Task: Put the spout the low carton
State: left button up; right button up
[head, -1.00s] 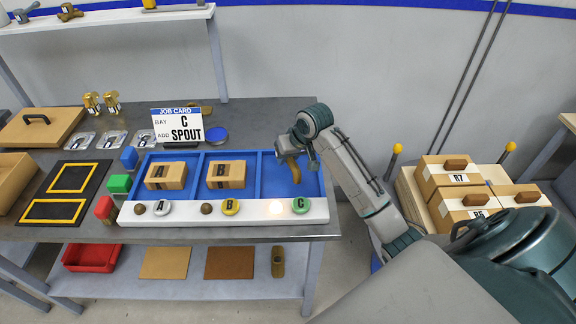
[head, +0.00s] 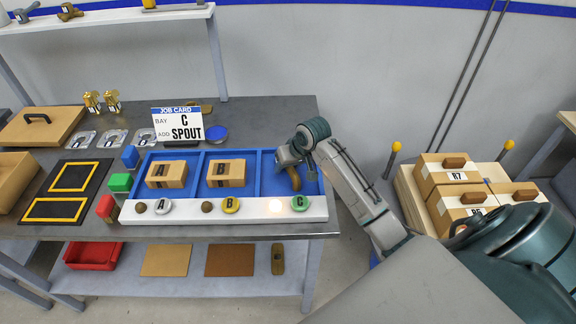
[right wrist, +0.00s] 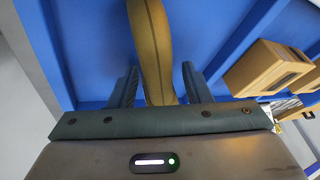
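The spout (head: 295,179) is a curved, brass-brown piece in the right bay of the blue tray (head: 262,183). In the right wrist view, the spout (right wrist: 152,45) runs between the fingers of my right gripper (right wrist: 160,70). A gap shows between it and the right-hand finger, so the gripper looks open around it. In the head view, my right gripper (head: 290,164) is low over that bay; whether the spout touches the floor is unclear. Cartons A (head: 166,174) and B (head: 227,173) sit in the left and middle bays. My left gripper is out of view.
A job card (head: 177,125) reads bay C, add SPOUT. The white front strip (head: 185,212) carries buttons A, B and C, with a glow beside C. Coloured blocks (head: 119,183) stand left of the tray. More cartons (head: 442,174) stand at the right.

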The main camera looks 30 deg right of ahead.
jog(key=b+v, duration=0.1)
jog(key=v, duration=1)
jog(key=shift+b, duration=0.4)
jog(key=shift+o, duration=0.5)
jog(key=shift+d+r, duration=0.1)
jog(key=shift+r, duration=0.25)
jog(key=b+x, duration=0.2)
jog(key=x, duration=0.1)
jog(key=b+x, duration=0.1)
jog(key=b, duration=0.1)
jog(key=shift+s+d+f, duration=0.25)
jog(key=shift+f, duration=0.1)
jog(key=x, duration=0.1)
jog(key=p+x, duration=0.1)
jog(key=x, duration=0.2)
jog(key=shift+w+a, duration=0.35)
jog(key=shift+w, duration=0.15)
jog(key=shift+w+f, duration=0.25)
jog(key=shift+f, duration=0.3)
grip_shut()
